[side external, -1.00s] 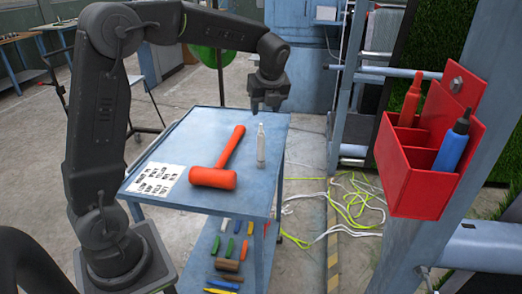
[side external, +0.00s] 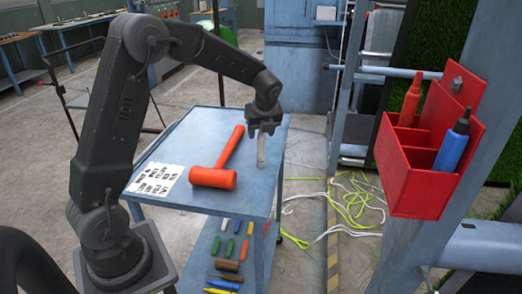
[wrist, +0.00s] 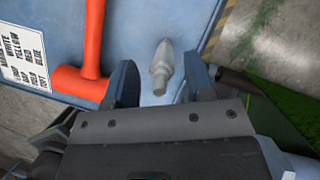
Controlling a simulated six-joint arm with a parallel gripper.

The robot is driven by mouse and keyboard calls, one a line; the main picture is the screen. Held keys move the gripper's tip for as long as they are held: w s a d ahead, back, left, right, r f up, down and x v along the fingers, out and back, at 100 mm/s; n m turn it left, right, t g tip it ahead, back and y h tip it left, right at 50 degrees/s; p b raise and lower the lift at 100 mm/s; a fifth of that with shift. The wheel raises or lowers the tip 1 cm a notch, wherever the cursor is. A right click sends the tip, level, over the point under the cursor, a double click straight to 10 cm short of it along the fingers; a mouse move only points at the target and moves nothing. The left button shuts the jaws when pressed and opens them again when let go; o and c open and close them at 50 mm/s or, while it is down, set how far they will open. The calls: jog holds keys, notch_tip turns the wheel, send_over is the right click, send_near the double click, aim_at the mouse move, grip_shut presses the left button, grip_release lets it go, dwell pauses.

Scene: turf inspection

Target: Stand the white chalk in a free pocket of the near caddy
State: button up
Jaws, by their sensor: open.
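In the wrist view the chalk (wrist: 161,66) shows between my two fingers, with a gap on each side. The red caddy (side external: 412,186) hangs on a post at the right. An orange marker (side external: 411,101) and a blue marker (side external: 451,149) stand in it. Another pocket, front left, looks empty.
An orange mallet (side external: 213,178) lies on the table left of the chalk, beside a printed sheet (side external: 157,179). Coloured items lie on the lower shelf. Yellow and white cords (side external: 350,208) lie on the floor between table and caddy.

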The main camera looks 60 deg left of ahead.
jog(key=shift+c, duration=0.2)
grip_shut()
jog(key=shift+r, duration=0.15)
